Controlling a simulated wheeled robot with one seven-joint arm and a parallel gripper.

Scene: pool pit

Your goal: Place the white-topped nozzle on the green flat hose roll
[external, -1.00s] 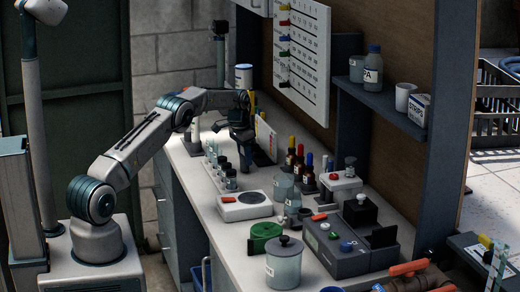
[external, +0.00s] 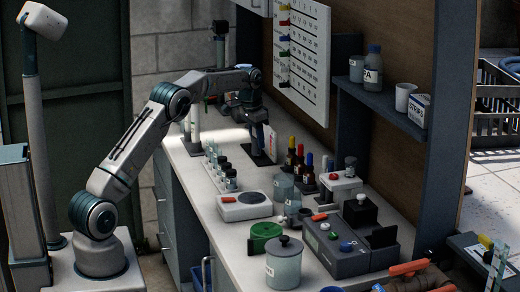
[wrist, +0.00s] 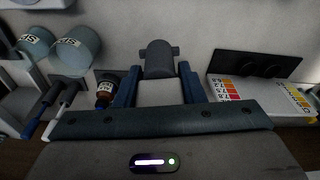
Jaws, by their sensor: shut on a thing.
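My gripper (external: 254,110) is above the far end of the counter in the external view. In the wrist view its blue fingers (wrist: 157,90) are shut on the nozzle (wrist: 159,60), a dark grey cylinder with side lugs and a pale part between the fingers. The nozzle is too small and dark to make out in the external view. The green flat hose roll (external: 265,231) lies on the near part of the counter, well away from my gripper, with nothing seen on it.
Between them stand small vials (external: 224,172), a white scale (external: 244,206) and dark bottles with coloured caps (external: 298,158). A lidded jar (external: 284,265) and a grey device (external: 347,245) stand close to the roll.

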